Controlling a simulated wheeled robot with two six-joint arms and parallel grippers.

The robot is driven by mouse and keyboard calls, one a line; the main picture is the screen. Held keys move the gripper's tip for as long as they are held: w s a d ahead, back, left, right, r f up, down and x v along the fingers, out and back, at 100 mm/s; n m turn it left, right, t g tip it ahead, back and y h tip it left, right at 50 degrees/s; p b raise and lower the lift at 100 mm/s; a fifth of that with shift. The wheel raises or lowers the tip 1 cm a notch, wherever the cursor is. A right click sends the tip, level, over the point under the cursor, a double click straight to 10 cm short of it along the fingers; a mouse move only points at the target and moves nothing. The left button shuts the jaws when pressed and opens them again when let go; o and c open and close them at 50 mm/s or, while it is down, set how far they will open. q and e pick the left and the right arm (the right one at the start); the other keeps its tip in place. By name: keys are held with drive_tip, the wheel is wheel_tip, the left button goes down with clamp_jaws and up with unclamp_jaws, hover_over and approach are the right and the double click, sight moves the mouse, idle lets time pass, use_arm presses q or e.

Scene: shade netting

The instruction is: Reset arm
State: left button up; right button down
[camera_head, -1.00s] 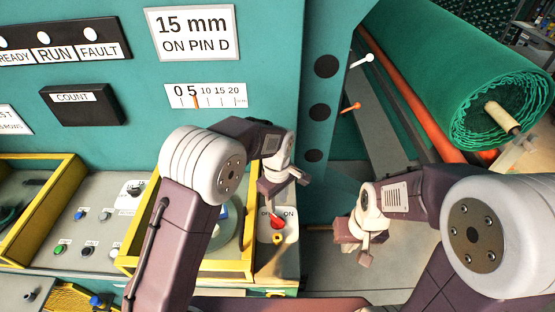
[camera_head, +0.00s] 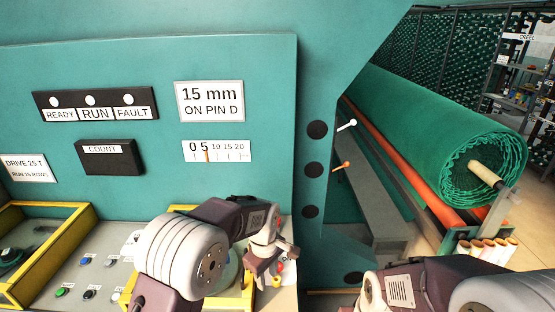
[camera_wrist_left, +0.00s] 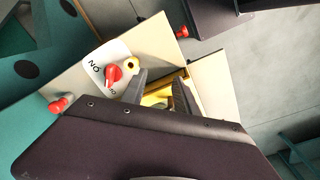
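My left gripper (camera_head: 272,272) is in front of the red switch (camera_head: 280,266) on the grey corner panel in the head view and partly hides it. In the left wrist view its two dark fingers (camera_wrist_left: 160,92) stand apart with nothing seen between them. My right arm (camera_head: 415,285) enters at the lower right of the head view. Its gripper is almost wholly cut off by the bottom edge.
The teal machine panel (camera_head: 150,210) carries a READY/RUN/FAULT box (camera_head: 93,104), a COUNT box (camera_head: 107,156) and a scale (camera_head: 216,151). Yellow-framed bays (camera_head: 62,240) lie low left. A green netting roll (camera_head: 430,130) is at right, with white and orange pins (camera_head: 346,125) near the machine edge.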

use_arm(q)
drive_tip(key=shift+n, duration=0.7)
drive_tip(key=a+b, duration=0.1)
drive_tip(key=a, duration=0.1)
drive_tip(key=a+b, duration=0.1)
drive_tip(key=a, duration=0.1)
drive_tip(key=s+a, duration=0.1)
drive_tip(key=a, duration=0.2)
drive_tip(key=shift+s+f+b, duration=0.1)
drive_tip(key=shift+f+b, duration=0.3)
drive_tip(key=s+a+f+m+b, duration=0.1)
drive_tip(key=s+a+f+m, duration=0.2)
drive_tip(key=s, duration=0.4)
drive_tip(key=s+a+f+m+b, duration=0.2)
drive_tip(key=s+a+f+m, duration=0.2)
drive_tip(key=s+m, duration=0.4)
drive_tip(key=shift+a+t, duration=0.3)
drive_tip(key=shift+a, duration=0.2)
